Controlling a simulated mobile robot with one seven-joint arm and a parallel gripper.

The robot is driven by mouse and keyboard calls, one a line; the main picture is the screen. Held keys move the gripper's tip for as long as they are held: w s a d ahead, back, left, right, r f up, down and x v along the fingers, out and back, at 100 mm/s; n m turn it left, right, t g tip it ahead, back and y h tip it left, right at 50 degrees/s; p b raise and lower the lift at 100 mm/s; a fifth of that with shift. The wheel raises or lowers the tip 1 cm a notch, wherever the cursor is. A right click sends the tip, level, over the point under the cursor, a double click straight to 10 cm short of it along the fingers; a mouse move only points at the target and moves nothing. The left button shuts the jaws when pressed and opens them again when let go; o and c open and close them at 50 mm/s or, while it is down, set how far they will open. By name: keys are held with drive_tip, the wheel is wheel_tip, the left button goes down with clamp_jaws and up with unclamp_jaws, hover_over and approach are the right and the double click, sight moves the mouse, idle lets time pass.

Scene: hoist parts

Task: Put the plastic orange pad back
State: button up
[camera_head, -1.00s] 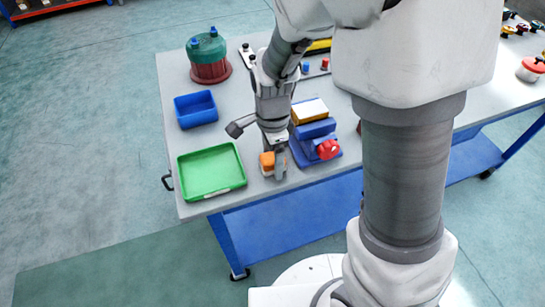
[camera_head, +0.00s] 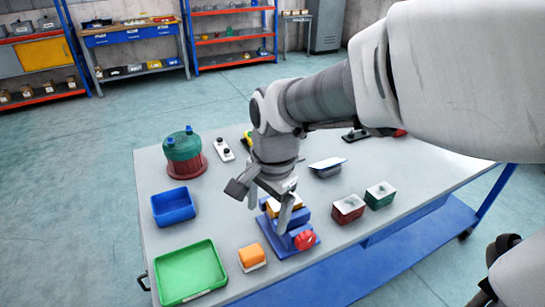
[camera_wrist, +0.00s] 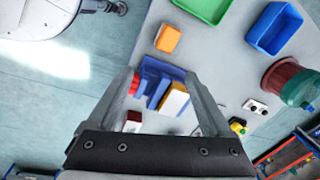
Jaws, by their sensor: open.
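The orange pad (camera_head: 252,256) sits on a thin white base on the table, just right of the green tray. It also shows in the wrist view (camera_wrist: 168,38). My gripper (camera_head: 270,212) is open and empty. It hovers over the blue fixture with the red knob (camera_head: 304,240), apart from the orange pad. In the wrist view my gripper's fingers (camera_wrist: 161,76) stand either side of the blue fixture (camera_wrist: 160,92) and a yellow block with a white top (camera_wrist: 174,101). In the head view my gripper partly hides that block.
The green tray (camera_head: 190,272) lies at the table's front left, with a blue bin (camera_head: 173,206) behind it. A green and dark red round part (camera_head: 184,150) stands farther back. Dark red (camera_head: 348,208) and green (camera_head: 379,195) boxes stand right of the fixture.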

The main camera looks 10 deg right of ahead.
drive_tip(key=s+d+r+n+t, duration=0.4)
drive_tip(key=s+d+r+n, duration=0.3)
drive_tip(key=s+n, duration=0.3)
drive_tip(key=shift+n+h, duration=0.4)
drive_tip(key=shift+d, duration=0.1)
